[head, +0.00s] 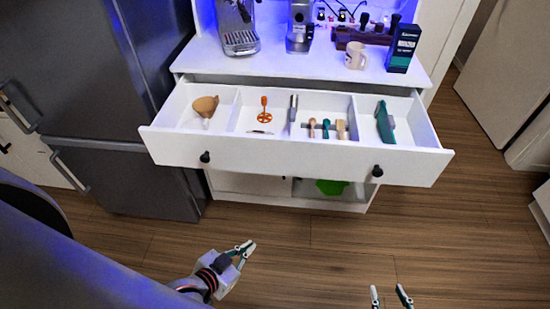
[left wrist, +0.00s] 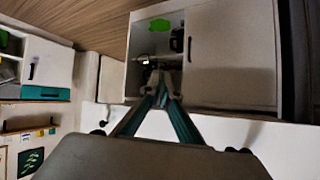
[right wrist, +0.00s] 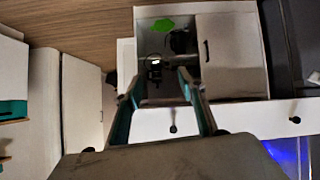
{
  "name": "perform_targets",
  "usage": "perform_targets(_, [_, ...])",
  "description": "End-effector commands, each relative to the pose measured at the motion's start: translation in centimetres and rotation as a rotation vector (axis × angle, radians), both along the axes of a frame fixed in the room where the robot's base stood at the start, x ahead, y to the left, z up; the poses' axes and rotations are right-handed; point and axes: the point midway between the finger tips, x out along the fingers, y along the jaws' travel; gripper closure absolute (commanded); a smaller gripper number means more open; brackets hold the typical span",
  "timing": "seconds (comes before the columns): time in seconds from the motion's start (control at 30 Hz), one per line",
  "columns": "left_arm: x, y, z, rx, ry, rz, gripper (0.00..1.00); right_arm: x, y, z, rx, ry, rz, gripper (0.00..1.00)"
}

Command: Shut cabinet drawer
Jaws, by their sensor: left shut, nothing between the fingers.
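The white cabinet drawer (head: 285,161) is pulled well out below the counter in the head view. Its front carries two dark knobs, a left one (head: 205,157) and a right one (head: 377,171). My left gripper (head: 246,249) is shut and empty, in front of the drawer and apart from it, low in the picture. My right gripper (head: 389,293) is open and empty at the bottom edge, also apart from the drawer. The drawer front also shows in the left wrist view (left wrist: 235,129) and the right wrist view (right wrist: 255,118).
The drawer's compartments hold a brown scoop (head: 206,106), an orange tool (head: 265,112) and other utensils. A mug (head: 356,55) and a dark green box (head: 403,48) stand on the counter (head: 300,66). A grey fridge (head: 90,80) stands close at left. Wooden floor is clear in front.

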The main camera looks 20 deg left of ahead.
Motion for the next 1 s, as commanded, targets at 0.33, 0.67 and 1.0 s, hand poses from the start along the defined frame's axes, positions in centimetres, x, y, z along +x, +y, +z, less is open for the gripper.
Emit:
perform_targets(0.33, [5.6, 10.6, 4.9, 0.294, -0.363, -0.013, 1.00, -0.2, -0.2, -3.7, -0.013, 0.006, 0.003, 0.60])
perform_targets(0.67, [6.6, 18.0, 13.8, 0.895, -0.887, -0.381, 1.00, -0.2, -1.2, -8.9, -0.049, 0.014, 0.002, 0.60])
perform_targets(1.0, [4.7, 18.1, 14.0, 1.112, -0.993, -0.671, 1.00, -0.5, -1.4, -10.7, -0.063, 0.029, 0.006, 0.60])
